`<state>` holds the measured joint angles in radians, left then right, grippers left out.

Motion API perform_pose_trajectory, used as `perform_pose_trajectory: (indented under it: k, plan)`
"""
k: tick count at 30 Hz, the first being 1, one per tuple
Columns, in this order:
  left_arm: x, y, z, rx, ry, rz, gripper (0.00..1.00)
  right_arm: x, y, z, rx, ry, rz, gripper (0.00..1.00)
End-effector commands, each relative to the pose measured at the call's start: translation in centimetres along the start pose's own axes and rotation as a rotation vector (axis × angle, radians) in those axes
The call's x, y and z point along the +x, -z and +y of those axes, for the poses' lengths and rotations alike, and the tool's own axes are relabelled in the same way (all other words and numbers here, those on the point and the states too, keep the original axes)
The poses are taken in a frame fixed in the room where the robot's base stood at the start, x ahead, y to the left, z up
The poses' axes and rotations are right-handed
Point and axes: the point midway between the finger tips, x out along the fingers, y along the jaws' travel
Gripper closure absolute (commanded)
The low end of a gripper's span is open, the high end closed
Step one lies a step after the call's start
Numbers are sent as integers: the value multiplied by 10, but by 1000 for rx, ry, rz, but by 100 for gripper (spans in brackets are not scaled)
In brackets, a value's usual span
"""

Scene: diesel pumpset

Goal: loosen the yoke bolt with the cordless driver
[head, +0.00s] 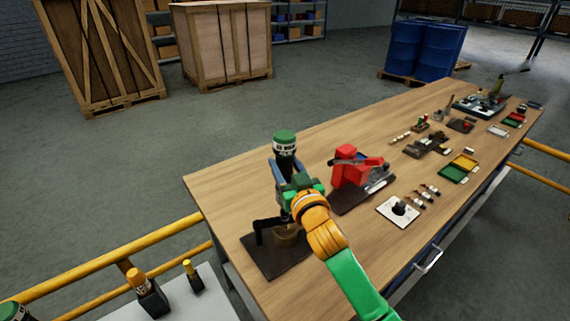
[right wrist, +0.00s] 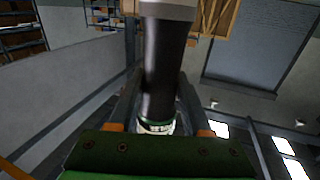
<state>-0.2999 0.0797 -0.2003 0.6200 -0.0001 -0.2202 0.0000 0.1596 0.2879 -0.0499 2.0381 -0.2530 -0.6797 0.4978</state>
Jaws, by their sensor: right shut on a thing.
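My right gripper (head: 282,178) is over the near left corner of the workbench (head: 222,185). It is shut on an upright dark cylindrical tool with a green, white-banded cap, apparently the cordless driver (head: 285,146). In the right wrist view the black body of the driver (right wrist: 163,75) stands between the fingers, with a grey collar at its other end. Below it, a dark base plate (head: 268,266) carries a black bracket and a brownish round part (head: 288,238), partly hidden by my arm. I cannot make out the yoke bolt or whether the tool touches anything. My left gripper is out of view.
A red machine (head: 349,168) on a dark plate stands just right of the gripper. Trays and small parts fill the far bench. Yellow rails (head: 158,236) run beside the bench.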

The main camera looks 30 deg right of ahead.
Motion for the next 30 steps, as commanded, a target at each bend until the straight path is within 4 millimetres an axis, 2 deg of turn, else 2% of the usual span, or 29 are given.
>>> perform_pose_trajectory:
  k: [30]
  plan:
    - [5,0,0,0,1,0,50,0,-8,0,1,0,-1,100]
